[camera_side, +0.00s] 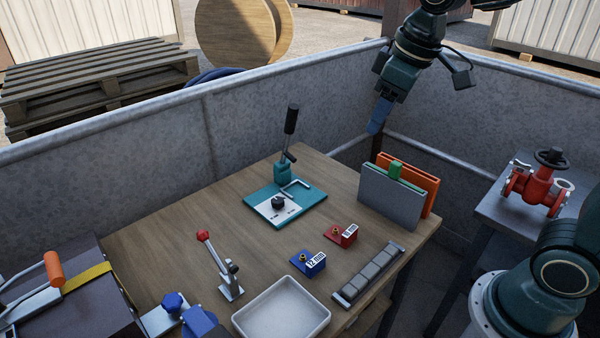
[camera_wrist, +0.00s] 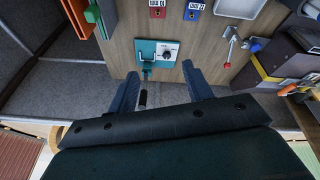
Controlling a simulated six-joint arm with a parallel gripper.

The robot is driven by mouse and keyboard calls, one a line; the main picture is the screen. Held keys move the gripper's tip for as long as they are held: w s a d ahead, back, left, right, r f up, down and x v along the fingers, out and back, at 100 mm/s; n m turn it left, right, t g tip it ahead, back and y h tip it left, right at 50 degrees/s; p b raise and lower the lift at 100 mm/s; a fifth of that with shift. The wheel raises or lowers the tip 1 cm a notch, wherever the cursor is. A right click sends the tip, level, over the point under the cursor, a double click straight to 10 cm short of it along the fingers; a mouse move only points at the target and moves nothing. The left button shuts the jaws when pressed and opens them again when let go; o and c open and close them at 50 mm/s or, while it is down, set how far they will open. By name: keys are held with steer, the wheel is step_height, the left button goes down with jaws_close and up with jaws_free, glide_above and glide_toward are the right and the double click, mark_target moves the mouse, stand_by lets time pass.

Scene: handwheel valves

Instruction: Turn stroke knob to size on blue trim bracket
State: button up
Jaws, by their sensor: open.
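The stroke knob (camera_side: 278,203) is a small black knob on a white dial plate, set on a teal base (camera_side: 312,199) with an upright black-handled lever (camera_side: 290,122). It also shows in the wrist view (camera_wrist: 167,54). The blue trim bracket (camera_side: 309,264) carries a white label that seems to read 12 mm; it also shows in the wrist view (camera_wrist: 194,10). A red bracket (camera_side: 341,236) with a smaller label stands beside it. My gripper (camera_side: 378,122) is open and empty, high behind the table and apart from the knob. Its two blue fingers (camera_wrist: 160,71) show in the wrist view.
A grey and orange rack (camera_side: 390,207) stands at the table's right. A red-handled lever clamp (camera_side: 219,266), white tray (camera_side: 282,312) and grey block strip (camera_side: 368,274) lie nearer the front. Grey walls enclose the back. A red valve (camera_side: 538,188) stands on a side table.

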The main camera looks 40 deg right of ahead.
steer(key=w+a+f+n+g, duration=0.1)
steer(key=w+f+n, duration=0.15)
steer(key=w, duration=0.55)
steer(key=n+g, duration=0.3)
steer(key=n, duration=0.1)
glide_above(278, 200)
step_height(278, 200, down, 20)
steer(key=shift+w+f, duration=0.1)
steer(key=shift+f, duration=0.2)
steer(key=shift+f, duration=3.85)
steer(key=shift+r, duration=0.1)
